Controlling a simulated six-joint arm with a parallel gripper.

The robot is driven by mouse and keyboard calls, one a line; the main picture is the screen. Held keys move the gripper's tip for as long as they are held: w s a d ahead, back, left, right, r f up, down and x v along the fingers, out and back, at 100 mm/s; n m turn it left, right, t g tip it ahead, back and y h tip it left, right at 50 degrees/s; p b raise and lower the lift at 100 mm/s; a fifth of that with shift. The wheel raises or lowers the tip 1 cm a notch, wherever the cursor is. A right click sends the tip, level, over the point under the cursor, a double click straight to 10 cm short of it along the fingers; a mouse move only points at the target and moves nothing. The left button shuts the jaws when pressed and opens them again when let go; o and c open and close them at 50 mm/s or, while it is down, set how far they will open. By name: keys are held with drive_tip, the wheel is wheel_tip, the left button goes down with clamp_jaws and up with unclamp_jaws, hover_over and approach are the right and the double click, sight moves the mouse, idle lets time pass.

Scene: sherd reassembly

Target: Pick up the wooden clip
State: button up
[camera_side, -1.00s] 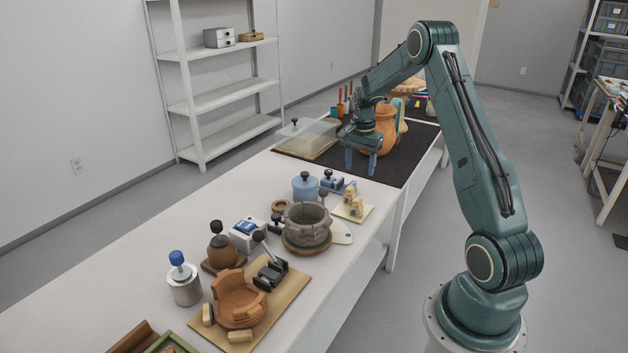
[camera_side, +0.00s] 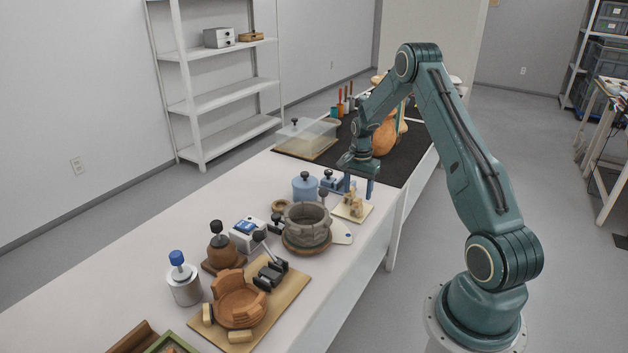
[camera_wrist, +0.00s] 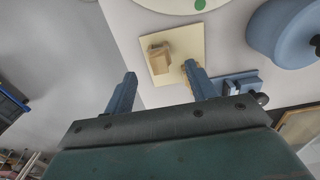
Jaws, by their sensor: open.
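Small wooden clips (camera_side: 354,206) stand on a pale square board near the table's right edge. In the wrist view one wooden clip (camera_wrist: 160,58) stands clear on the board, and a second (camera_wrist: 187,72) is partly hidden behind a finger. My gripper (camera_side: 358,190) is open and empty, pointing down just above and behind the clips in the side view. In the wrist view my gripper (camera_wrist: 160,82) has its two blue fingers spread wide, with the clear clip beyond the tips, between them in the picture.
A blue lidded pot (camera_side: 305,187) and a blue clamp-like tool (camera_side: 331,181) stand left of the board. A grey ring-shaped vessel (camera_side: 307,225) is in front. A black mat (camera_side: 405,165) with an orange jar (camera_side: 385,135) lies behind. The floor is right of the table edge.

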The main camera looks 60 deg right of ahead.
sight(358, 200)
drive_tip(key=shift+f, duration=2.6)
drive_tip(key=c, duration=0.8)
